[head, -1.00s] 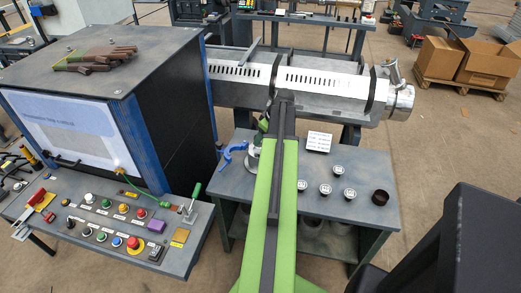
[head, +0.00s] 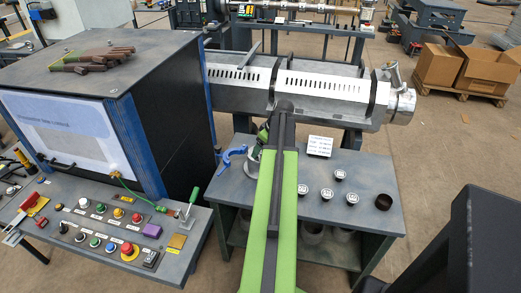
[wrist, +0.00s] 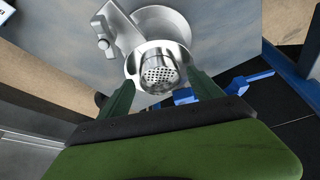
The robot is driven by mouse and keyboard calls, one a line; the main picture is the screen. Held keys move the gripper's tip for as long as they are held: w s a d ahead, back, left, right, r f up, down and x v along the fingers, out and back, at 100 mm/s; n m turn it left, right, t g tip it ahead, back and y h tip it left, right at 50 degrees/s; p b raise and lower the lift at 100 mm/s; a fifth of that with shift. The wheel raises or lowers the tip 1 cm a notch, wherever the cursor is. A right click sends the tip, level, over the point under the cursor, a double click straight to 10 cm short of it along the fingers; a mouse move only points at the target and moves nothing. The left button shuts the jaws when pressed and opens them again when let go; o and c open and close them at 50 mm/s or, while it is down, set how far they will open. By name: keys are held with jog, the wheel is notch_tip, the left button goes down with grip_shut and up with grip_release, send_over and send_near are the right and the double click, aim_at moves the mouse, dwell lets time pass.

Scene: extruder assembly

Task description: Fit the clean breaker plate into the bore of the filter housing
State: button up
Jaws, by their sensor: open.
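The breaker plate (wrist: 158,74) shows in the wrist view as a bright metal disc full of small holes, at the end of a short cylinder. It lies within a shiny metal ring-shaped body, likely the filter housing (wrist: 151,48), with a side lug at left. I cannot tell how deep the plate sits in the bore. My gripper (wrist: 161,79) is open, with one dark green finger on each side of the plate; contact is unclear. In the head view my arm hides the gripper and plate; part of the metal housing (head: 251,167) shows beside the arm.
A blue clamp-like tool (head: 231,156) lies left of the housing on the grey table (head: 345,212). Several small labelled pucks (head: 327,194), a dark cup (head: 384,202) and a white card (head: 319,146) stand to the right. The control console (head: 100,235) is at left, the extruder barrel (head: 320,90) behind.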

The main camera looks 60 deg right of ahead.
jog(key=shift+r, duration=0.1)
jog(key=p+v, duration=1.1)
jog(key=shift+s+r, duration=0.15)
jog(key=shift+r, duration=0.25)
